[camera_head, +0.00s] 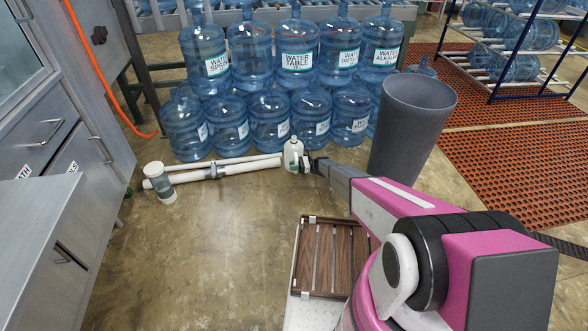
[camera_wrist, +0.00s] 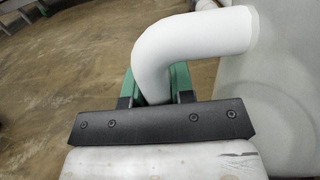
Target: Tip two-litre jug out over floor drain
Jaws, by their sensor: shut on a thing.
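The white jug (camera_head: 292,150) appears upright in front of the big blue bottles in the head view. My gripper (camera_head: 308,164) reaches it from the right and is shut on its handle. In the wrist view, the curved white handle (camera_wrist: 195,42) passes between the green finger pads of my gripper (camera_wrist: 155,88). The pale jug body (camera_wrist: 285,95) fills the right side there. I cannot tell whether the jug touches the floor. I cannot make out a floor drain in either view.
Blue water bottles (camera_head: 272,118) stand stacked behind the jug. A grey bin (camera_head: 408,125) stands to the right, near my arm. Open floor (camera_head: 215,240) lies front left, beside steel cabinets (camera_head: 60,130).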

